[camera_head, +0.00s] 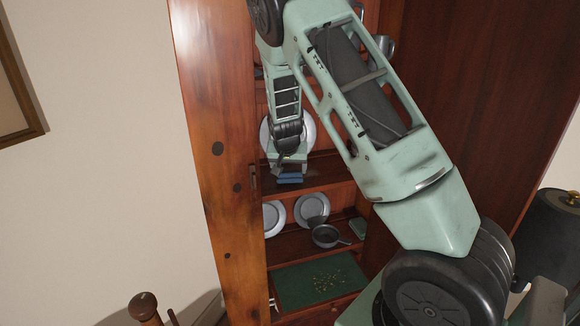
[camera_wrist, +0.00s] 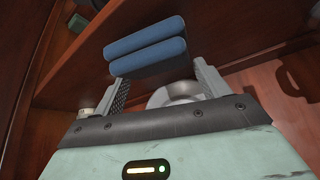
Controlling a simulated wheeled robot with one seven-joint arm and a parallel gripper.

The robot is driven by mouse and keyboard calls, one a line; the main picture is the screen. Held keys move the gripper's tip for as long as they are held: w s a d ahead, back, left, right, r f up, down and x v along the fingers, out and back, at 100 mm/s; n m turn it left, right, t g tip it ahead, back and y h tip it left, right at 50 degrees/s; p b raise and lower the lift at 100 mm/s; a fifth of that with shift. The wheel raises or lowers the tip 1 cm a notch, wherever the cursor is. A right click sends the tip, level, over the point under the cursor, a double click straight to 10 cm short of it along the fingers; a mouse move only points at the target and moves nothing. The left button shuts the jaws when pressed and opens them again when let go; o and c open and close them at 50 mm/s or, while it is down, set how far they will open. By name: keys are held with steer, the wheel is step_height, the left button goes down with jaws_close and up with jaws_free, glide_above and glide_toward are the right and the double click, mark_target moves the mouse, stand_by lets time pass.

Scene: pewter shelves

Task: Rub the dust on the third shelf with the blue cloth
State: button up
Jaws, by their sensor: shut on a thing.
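The blue cloth (camera_head: 290,179) is a folded pad under my gripper (camera_head: 289,169) in the head view. In the wrist view the cloth (camera_wrist: 146,48) sits between the two fingers of my gripper (camera_wrist: 158,70), which is shut on it. The cloth is inside the cupboard, close to a wooden shelf (camera_head: 328,174); whether it touches is unclear. Scattered pale specks like dust (camera_head: 326,282) lie on a green surface (camera_head: 292,287) low in the cupboard, well below the cloth.
Grey plates (camera_head: 312,208) and a small pan (camera_head: 326,236) stand on the shelf between the cloth and the green surface. Another plate stands behind my gripper. The cupboard's wooden left side (camera_head: 215,160) is close to my gripper. My arm hides much of the cupboard's right.

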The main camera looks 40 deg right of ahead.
steer(key=shift+r+p, duration=2.3)
steer(key=shift+r, duration=0.65)
steer(key=shift+r, duration=0.1)
